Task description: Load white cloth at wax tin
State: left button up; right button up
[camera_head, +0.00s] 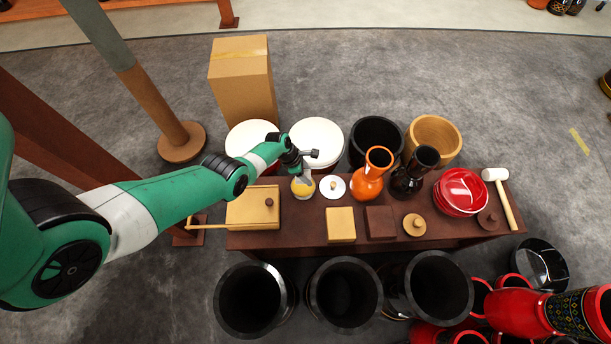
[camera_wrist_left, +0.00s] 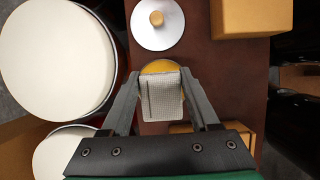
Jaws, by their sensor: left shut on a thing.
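My left gripper (camera_head: 304,172) reaches over the back left part of the brown bench. It is shut on a white cloth (camera_wrist_left: 162,98), which shows as a pale textured piece between the two fingers in the left wrist view. The round wax tin (camera_head: 302,190) with yellow wax is right at the cloth; it also shows in the left wrist view (camera_wrist_left: 160,67), partly covered by the cloth. Whether the cloth touches the wax, I cannot tell. A silver lid with a wooden knob (camera_head: 333,187) lies beside the tin. My right gripper is in neither view.
White-topped drums (camera_head: 317,136) stand behind; black drums (camera_head: 343,293) stand in front.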

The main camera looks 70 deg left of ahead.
aim_at(307, 186)
pick_arm(q)
jog(key=shift+f+b, duration=2.85)
jog(key=shift+f, duration=0.1)
jog(key=shift+f+b, duration=0.55)
notch_tip(307, 186, up, 7)
jog(key=p, duration=0.7)
jog(key=shift+r, duration=0.15)
